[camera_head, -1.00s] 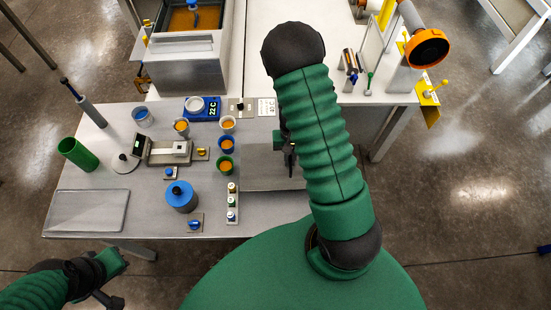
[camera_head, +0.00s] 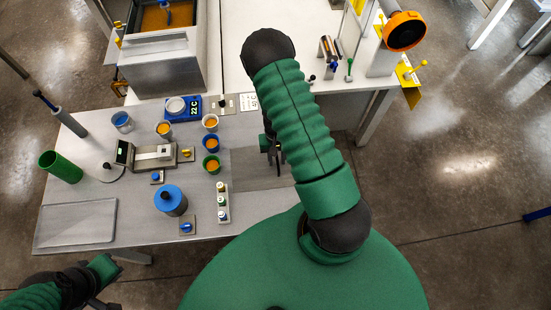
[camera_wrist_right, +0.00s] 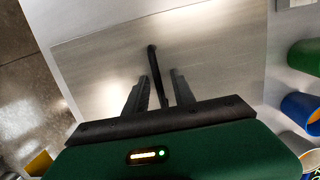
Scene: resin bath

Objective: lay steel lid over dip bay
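The steel lid (camera_head: 248,180) is a flat, square grey plate on the worktable, partly hidden by my right arm. In the right wrist view the lid (camera_wrist_right: 220,65) fills most of the middle, with a dark bar handle (camera_wrist_right: 153,62) standing on it. My right gripper (camera_head: 277,152) is over the lid; in the wrist view its fingers (camera_wrist_right: 159,80) are apart, with the handle between them and a gap visible. The dip bay (camera_head: 166,18) is a steel tank of orange resin at the upper left. My left gripper (camera_head: 105,292) is at the lower left, partly cut off.
Several small cups, such as a blue one (camera_head: 210,143), stand left of the lid.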

